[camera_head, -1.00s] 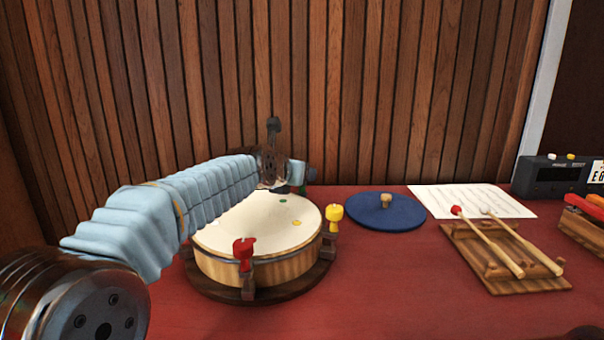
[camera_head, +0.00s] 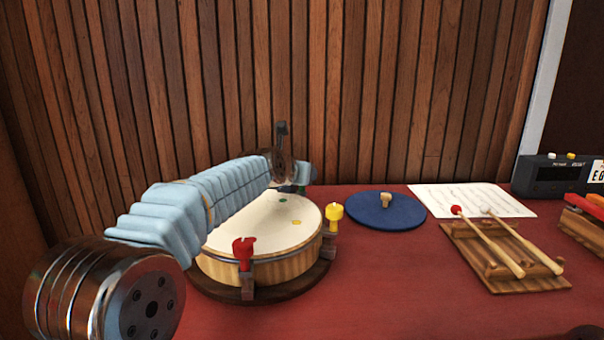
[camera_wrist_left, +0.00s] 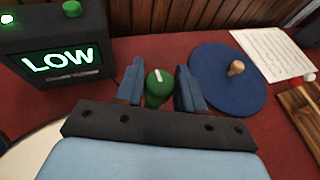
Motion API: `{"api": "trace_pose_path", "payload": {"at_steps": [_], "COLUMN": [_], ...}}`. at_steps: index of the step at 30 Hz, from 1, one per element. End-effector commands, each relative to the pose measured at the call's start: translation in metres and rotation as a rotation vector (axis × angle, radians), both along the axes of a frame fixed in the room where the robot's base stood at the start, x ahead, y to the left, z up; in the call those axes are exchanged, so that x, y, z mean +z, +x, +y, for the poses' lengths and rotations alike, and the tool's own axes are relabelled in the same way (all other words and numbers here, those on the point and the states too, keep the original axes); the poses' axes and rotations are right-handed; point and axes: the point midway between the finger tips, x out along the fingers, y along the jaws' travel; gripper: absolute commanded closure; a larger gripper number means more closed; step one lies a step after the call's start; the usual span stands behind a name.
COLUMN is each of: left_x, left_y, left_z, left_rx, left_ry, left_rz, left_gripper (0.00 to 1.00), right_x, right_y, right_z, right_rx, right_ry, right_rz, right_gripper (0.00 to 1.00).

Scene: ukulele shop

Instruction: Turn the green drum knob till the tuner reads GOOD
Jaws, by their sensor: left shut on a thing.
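The green drum knob (camera_wrist_left: 158,92) has a white line on top and sits between the two blue fingers of my left gripper (camera_wrist_left: 160,74) in the left wrist view. The gripper is shut on it. The tuner (camera_wrist_left: 60,38) is a dark box beside the drum, and its lit screen reads LOW in green. In the head view my sleeved left arm reaches over the drum (camera_head: 270,225) and hides most of the gripper and the tuner. The drum also carries a red knob (camera_head: 243,253) and a yellow knob (camera_head: 334,215). My right gripper is not seen.
A blue round lid (camera_head: 400,208) with a wooden peg lies right of the drum. Beyond it are a music sheet (camera_head: 460,200), a wooden rack (camera_head: 480,265) with two mallets, and a black device (camera_head: 555,177). The red table front is clear.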

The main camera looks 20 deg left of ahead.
Motion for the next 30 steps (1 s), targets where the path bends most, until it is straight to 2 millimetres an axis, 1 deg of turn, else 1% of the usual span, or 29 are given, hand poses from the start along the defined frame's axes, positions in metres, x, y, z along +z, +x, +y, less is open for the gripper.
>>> {"api": "trace_pose_path", "payload": {"at_steps": [5, 11, 22, 30], "left_x": [-0.0002, -0.0005, -0.0004, 0.0010], "left_y": [0.0000, 0.0000, 0.0004, -0.0002], "left_z": [0.0007, 0.0031, 0.0031, 0.0008], "left_rx": [-0.007, -0.068, -0.312, -0.461], "left_ry": [-0.001, -0.004, -0.004, -0.001], "left_rz": [0.001, 0.001, 0.000, 0.001], "left_gripper": [0.93, 0.93, 0.93, 0.93], "right_x": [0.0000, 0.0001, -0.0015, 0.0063], "right_y": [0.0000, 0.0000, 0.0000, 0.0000], "right_z": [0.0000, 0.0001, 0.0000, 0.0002], "right_rx": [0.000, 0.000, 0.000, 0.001], "right_ry": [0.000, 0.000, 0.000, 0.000], "right_rz": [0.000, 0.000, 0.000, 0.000], "right_gripper": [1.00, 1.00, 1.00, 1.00]}}
